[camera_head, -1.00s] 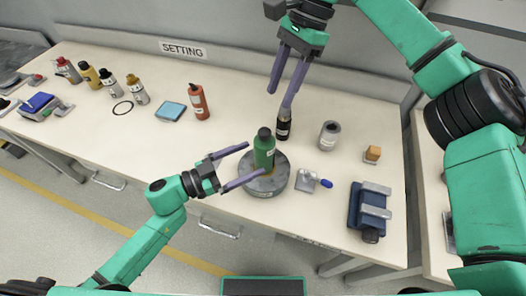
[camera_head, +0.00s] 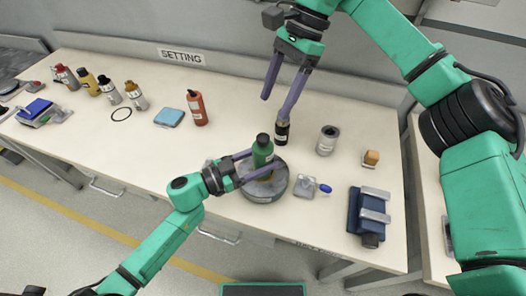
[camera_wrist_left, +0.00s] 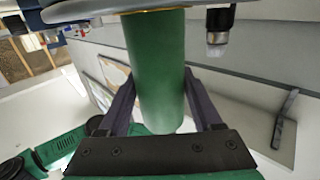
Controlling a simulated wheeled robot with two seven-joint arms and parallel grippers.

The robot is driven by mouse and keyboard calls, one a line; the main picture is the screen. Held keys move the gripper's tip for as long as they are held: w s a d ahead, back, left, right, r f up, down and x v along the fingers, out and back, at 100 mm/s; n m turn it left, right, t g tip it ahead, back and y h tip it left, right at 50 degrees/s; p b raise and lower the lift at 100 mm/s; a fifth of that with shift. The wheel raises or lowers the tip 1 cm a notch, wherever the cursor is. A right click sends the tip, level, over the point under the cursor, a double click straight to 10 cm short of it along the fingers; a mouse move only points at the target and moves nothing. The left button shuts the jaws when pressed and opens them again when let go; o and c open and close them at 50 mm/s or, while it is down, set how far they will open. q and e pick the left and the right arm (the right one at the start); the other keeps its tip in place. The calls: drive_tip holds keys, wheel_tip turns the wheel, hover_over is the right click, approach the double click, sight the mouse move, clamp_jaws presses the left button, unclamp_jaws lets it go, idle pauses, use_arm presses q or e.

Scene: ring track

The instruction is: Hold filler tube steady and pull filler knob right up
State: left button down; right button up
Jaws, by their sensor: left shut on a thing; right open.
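My left gripper (camera_head: 260,161) comes from the left and is shut on the tube below the knob. In the left wrist view, the green tube (camera_wrist_left: 157,60) lies between both fingers of the left gripper (camera_wrist_left: 160,85); the knob cannot be made out there. My right gripper (camera_head: 276,107) is open and empty, pointing down behind the tube, above and apart from the knob. Its right finger partly covers a black bottle (camera_head: 282,132).
A grey canister (camera_head: 327,140), an orange block (camera_head: 371,158), a small plate with a blue tip (camera_head: 306,187) and a dark blue device (camera_head: 369,215) stand on the right. A red bottle (camera_head: 198,108) and blue pad (camera_head: 169,117) stand left. The bench (camera_head: 150,155) is clear left of the tube.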

sight(263, 135)
drive_tip(key=s+a+f+y, duration=0.1)
drive_tip(key=a+f+g+y, duration=0.1)
drive_tip(key=y, duration=0.1)
drive_tip(key=s+a+f+g+y, duration=0.1)
drive_tip(key=f+y, duration=0.1)
drive_tip(key=shift+s+f, duration=0.1)
drive_tip(key=shift+s, duration=0.25)
drive_tip(key=y, duration=0.1)
drive_tip(key=f+y, duration=0.1)
drive_tip(key=d+m+y, duration=0.1)
drive_tip(key=y, duration=0.1)
drive_tip(key=shift+s+f, duration=0.25)
drive_tip(key=shift+s, duration=0.1)
drive_tip(key=d+f+m+t+y, duration=0.5)
drive_tip(key=d+m+t, duration=0.2)
drive_tip(key=d, duration=0.4)
drive_tip(key=a, duration=0.4)
drive_tip(key=w+a, duration=0.1)
drive_tip(key=a, duration=0.7)
drive_tip(key=shift+w+r, duration=0.15)
drive_tip(key=shift+c, duration=0.2)
clamp_jaws()
drive_tip(key=shift+d, duration=0.1)
